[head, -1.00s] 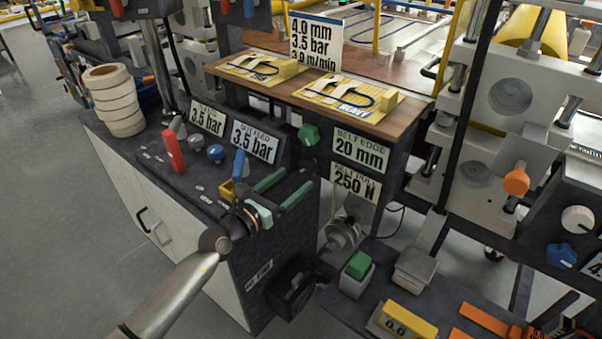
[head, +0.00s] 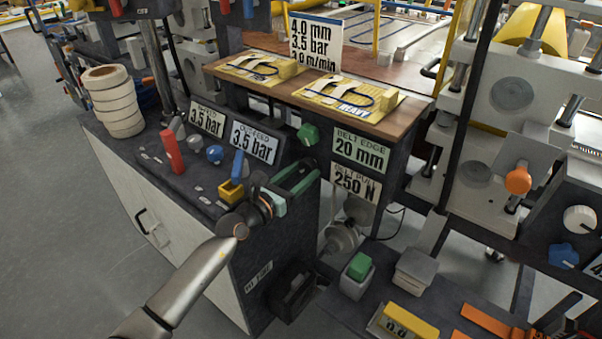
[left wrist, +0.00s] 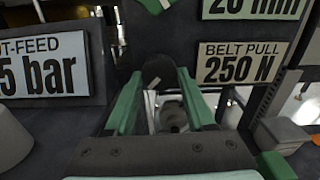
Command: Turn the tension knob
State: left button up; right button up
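My left gripper (head: 305,180) has green fingers and reaches from the left across the dark console towards the belt signs. In the left wrist view its two fingers (left wrist: 158,74) stand apart with a clear gap. A dark round knob-like part (left wrist: 158,68) shows between the fingertips, left of the "BELT PULL 250 N" sign (left wrist: 242,63). I cannot tell whether the fingers touch it or whether it is the tension knob. A green knob (head: 308,134) is left of the "BELT EDGE 20 mm" sign (head: 361,150). My right gripper is not in view.
A wooden shelf (head: 385,122) is above. Below the signs is a round metal part (head: 342,236). A green button (head: 358,265) is lower right.

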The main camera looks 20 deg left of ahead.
pick_arm(q)
grip_shut()
jog(key=shift+m+p, duration=0.3)
jog(key=shift+m, duration=1.4)
jog(key=o, duration=0.6)
grip_release()
jog(key=shift+c, duration=0.2)
jog(key=shift+a, duration=0.1)
